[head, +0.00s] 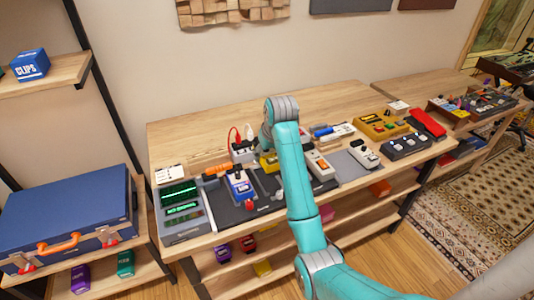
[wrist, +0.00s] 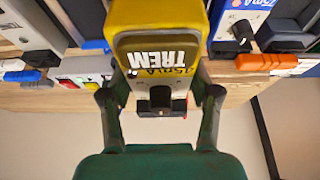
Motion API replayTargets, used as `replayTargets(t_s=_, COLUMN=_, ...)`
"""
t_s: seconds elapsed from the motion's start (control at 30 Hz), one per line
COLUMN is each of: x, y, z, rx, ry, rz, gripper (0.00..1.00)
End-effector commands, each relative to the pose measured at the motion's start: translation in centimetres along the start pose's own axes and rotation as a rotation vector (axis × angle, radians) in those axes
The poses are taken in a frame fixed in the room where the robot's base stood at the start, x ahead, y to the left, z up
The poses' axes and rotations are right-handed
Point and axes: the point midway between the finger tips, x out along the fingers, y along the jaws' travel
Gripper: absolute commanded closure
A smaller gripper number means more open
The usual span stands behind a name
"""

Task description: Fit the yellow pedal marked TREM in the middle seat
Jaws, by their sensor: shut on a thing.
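The yellow pedal marked TREM (wrist: 160,20) fills the upper middle of the wrist view, its label upside down. My gripper (wrist: 160,97) is shut on it, one finger on each side. In the head view the pedal (head: 268,163) shows beside my teal arm, at the rear middle of the dark pedal board (head: 232,214). A blue pedal (head: 240,186) stands at the board's left and a pale pedal (head: 320,165) at its right. The middle seat lies between them, partly hidden by my arm. I cannot tell whether the pedal touches the board.
An orange-handled tool (head: 216,169) lies near the blue pedal, and a grey device with green screens (head: 181,207) is at the left.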

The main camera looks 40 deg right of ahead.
Motion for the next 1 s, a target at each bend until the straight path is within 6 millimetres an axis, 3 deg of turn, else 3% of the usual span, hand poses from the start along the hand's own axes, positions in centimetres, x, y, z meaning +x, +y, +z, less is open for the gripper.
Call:
replayTargets(t_s=0.7, x=5.0, y=0.0, z=2.1, rx=0.0, ry=-0.001, rz=-0.001, gripper=0.93)
replayTargets(t_s=1.0, x=6.1, y=0.0, z=2.5, rx=-0.001, ry=0.001, rz=0.0, gripper=0.93)
